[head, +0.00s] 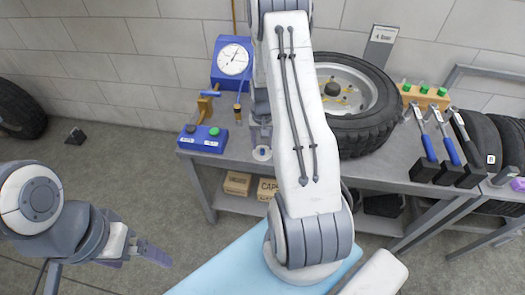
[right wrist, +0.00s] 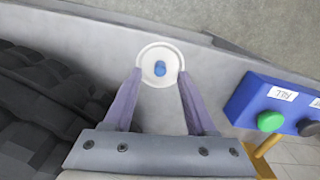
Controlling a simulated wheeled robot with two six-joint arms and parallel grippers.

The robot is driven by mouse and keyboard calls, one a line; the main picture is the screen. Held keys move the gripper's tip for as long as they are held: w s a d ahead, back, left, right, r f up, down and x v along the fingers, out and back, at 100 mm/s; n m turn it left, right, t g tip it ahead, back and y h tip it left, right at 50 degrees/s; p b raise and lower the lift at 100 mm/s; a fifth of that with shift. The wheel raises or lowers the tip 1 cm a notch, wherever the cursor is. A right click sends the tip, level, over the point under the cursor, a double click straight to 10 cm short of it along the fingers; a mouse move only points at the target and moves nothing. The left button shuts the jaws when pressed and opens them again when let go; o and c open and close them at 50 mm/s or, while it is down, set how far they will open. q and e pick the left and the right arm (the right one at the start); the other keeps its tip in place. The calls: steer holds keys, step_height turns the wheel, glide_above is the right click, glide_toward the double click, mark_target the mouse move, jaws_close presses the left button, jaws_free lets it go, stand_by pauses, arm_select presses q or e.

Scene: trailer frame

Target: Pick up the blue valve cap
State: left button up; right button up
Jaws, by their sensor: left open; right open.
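The blue valve cap (right wrist: 159,69) sits in the middle of a round white dish (right wrist: 146,53) on the grey bench. In the head view the cap (head: 262,152) is a small blue spot on the dish (head: 262,158) near the bench's front edge. My right gripper (right wrist: 160,75) is open. In the right wrist view its fingertips show on either side of the cap, over the dish's sides, with a gap to the cap. My right arm partly hides this gripper in the head view. My left gripper (head: 150,255) is open and empty at lower left, away from the bench.
A blue gauge stand (head: 231,62) and a blue box with green button (head: 203,138) stand left of the dish. A wheel with tyre (head: 350,105) lies to the right. Further right are blue-handled tools (head: 428,145). Boxes (head: 237,183) sit on the shelf below.

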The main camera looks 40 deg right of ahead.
mark_target(262, 152)
step_height(262, 152, down, 2)
steer(key=shift+f, duration=0.1)
jaws_close()
